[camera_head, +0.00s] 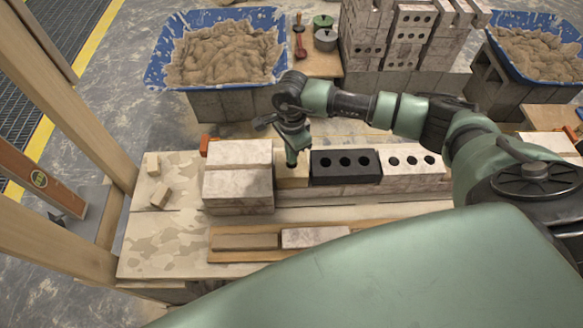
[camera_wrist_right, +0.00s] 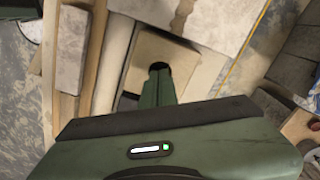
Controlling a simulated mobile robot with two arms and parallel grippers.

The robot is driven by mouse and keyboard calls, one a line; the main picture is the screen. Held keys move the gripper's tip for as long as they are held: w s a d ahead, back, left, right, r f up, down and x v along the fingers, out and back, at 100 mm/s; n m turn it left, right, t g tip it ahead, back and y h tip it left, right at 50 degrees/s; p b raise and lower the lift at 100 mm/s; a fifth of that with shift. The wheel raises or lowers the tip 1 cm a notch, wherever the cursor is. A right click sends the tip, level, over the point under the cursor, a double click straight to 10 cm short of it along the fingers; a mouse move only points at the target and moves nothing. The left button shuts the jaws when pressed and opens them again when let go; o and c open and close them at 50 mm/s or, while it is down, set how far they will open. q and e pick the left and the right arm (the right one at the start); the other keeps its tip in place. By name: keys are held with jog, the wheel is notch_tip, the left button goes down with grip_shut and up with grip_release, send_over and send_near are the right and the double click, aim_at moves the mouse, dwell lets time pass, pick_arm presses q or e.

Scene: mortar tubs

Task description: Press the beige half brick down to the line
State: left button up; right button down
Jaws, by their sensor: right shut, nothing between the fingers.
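The beige half brick (camera_head: 294,182) sits in the wall's top course, between the pale brick stack (camera_head: 238,188) and a black brick (camera_head: 345,168) with three holes. It also shows in the right wrist view (camera_wrist_right: 142,52), with a dark hole partly behind the fingers. My right gripper (camera_head: 292,162) points down with closed, empty fingertips at the half brick's top, near its hole; contact cannot be told. The closed fingers show in the right wrist view (camera_wrist_right: 160,72). A thin yellow line (camera_wrist_right: 249,41) runs along the bricks there. My left gripper is out of view.
A pale holed brick (camera_head: 415,164) stands right of the black one. Two beige pieces (camera_head: 160,196) lie on the board at left. A wooden tray (camera_head: 240,257) with bricks lies in front. A blue mortar tub (camera_head: 265,22) stands behind. An orange block (camera_head: 207,144) is at the wall's left end.

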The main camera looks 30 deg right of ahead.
jog(key=shift+f+b, duration=0.8)
dwell(0.4)
jog(key=shift+s+f+b, duration=0.1)
jog(key=shift+f+b, duration=0.35)
jog(key=shift+b, duration=0.3)
dwell(2.9)
jog(key=shift+r+p, duration=1.55)
jog(key=shift+r, duration=1.1)
jog(key=shift+f, duration=0.1)
